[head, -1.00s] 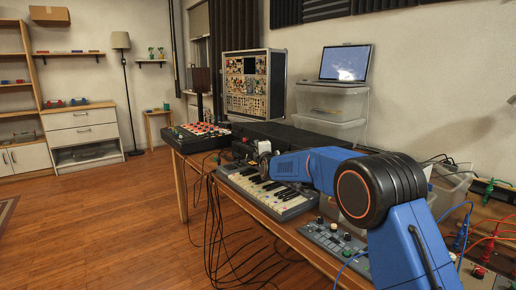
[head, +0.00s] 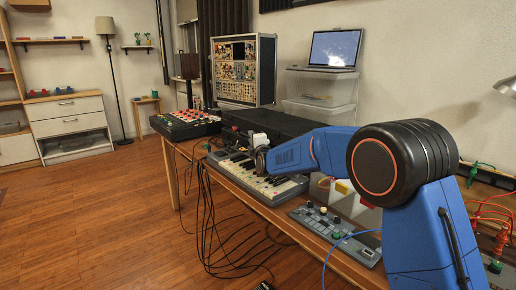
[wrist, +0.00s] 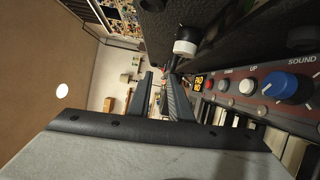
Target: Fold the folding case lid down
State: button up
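An upright case (head: 273,72) with metal edges stands at the back of the bench, its front full of synth modules; it also shows at the top of the wrist view (wrist: 122,17). A long, flat black case (head: 285,128) lies behind the keyboard. I cannot tell for sure which of these has the folding lid. My gripper is over the keyboard (head: 236,170), in front of the flat case; my arm partly hides it in the head view. In the wrist view my gripper (wrist: 160,98) has its two dark fingers apart, with nothing seen between them.
A red-buttoned controller (head: 188,123) is at the bench's far end. A small control box (head: 325,222) is near my arm. A laptop (head: 335,48) sits on stacked clear bins (head: 318,85). Black cables (head: 207,215) hang off the front edge. The wood floor at left is clear.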

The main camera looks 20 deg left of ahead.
jog(key=v, duration=0.9)
jog(key=shift+s+d, duration=0.1)
jog(key=shift+f, duration=0.1)
